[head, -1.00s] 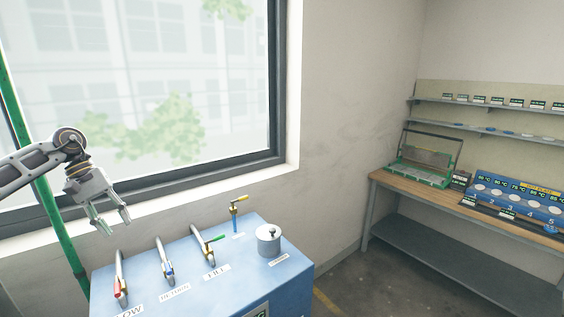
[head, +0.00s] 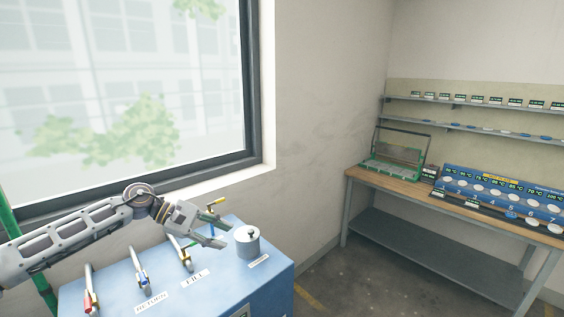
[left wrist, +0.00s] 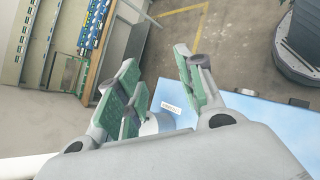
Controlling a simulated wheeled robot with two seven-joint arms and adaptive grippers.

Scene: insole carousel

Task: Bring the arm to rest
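My left gripper (head: 222,236) reaches in from the left in the head view, above the blue cabinet and just left of the grey cylinder with a knob (head: 246,241). It is open, and its fingers point right. In the left wrist view the green-padded fingers (left wrist: 163,95) stand apart with nothing held between them. The grey cylinder (left wrist: 156,124) shows partly behind the fingers there. My right gripper is in neither view.
The blue cabinet (head: 215,290) carries a red-handled pipe (head: 90,285), a blue-handled one (head: 139,270) and a third pipe (head: 180,254). A yellow-handled valve (head: 216,203) stands behind the gripper. A wooden bench (head: 400,182) with a green-framed rack (head: 396,160) stands at the right.

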